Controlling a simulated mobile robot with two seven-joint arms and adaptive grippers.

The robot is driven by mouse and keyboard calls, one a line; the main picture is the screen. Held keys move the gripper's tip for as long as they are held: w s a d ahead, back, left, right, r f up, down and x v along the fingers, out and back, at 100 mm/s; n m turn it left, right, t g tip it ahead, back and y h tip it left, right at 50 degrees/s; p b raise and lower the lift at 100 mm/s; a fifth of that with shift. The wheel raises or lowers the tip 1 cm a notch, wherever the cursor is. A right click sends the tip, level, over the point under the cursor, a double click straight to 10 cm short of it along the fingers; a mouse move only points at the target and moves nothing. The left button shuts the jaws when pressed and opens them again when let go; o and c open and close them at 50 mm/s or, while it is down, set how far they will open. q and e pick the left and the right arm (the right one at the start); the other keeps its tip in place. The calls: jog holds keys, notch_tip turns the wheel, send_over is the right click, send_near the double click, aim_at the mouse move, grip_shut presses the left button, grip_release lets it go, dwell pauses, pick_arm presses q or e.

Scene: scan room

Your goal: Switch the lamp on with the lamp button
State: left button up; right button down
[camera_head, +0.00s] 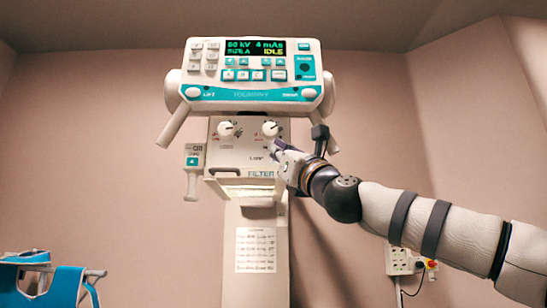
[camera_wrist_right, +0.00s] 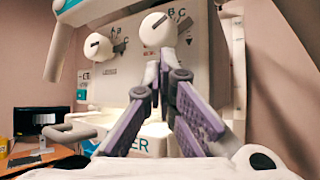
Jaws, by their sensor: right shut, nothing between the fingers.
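The machine's cream collimator face (camera_head: 230,158) is at the centre of the head view, with small lettering that may read "LAMP" beside my right fingertips. I cannot make out the lamp button itself; my fingers may cover it. My right gripper (camera_head: 276,148) is shut and empty, its tips at the right part of this face, just below the right knob. In the right wrist view its purple-grey fingers (camera_wrist_right: 162,78) converge in front of the face. I cannot tell whether the tips touch it. My left gripper is out of view.
Two white knobs, left (camera_head: 226,129) and right (camera_head: 270,128), sit above my fingertips. A control console (camera_head: 250,95) with a display reading "IDLE" overhangs them, with handles at both sides. A filter tray (camera_head: 245,186) juts out below. A wall socket (camera_head: 398,262) is at lower right.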

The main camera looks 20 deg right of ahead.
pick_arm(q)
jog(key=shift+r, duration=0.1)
pick_arm(e)
jog(key=shift+s+a, duration=0.1)
jog(key=shift+s, duration=0.5)
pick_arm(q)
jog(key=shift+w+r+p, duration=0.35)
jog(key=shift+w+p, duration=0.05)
pick_arm(e)
jog(key=s, duration=0.2)
jog(key=s+a, duration=0.1)
jog(key=s, duration=0.1)
jog(key=shift+s+a, duration=0.2)
jog(key=shift+s, duration=0.2)
